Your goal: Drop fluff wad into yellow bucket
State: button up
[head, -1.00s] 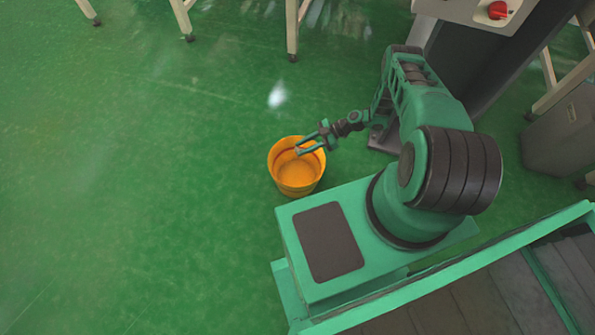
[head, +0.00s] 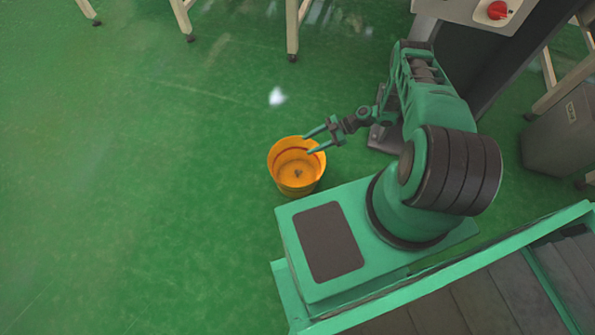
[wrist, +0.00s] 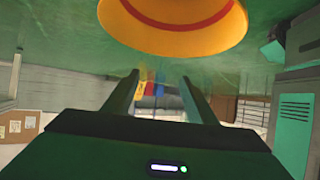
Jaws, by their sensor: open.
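The yellow bucket (head: 284,183) stands upright on the green floor, in front of my base in the head view.
A grey bin (head: 562,135) and a machine panel with a red knob (head: 497,10) stand at the right. The floor to the left is clear.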

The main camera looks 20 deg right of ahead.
jog(key=v, duration=0.6)
jog(key=shift+d+r, duration=0.2)
jog(key=shift+d, duration=0.2)
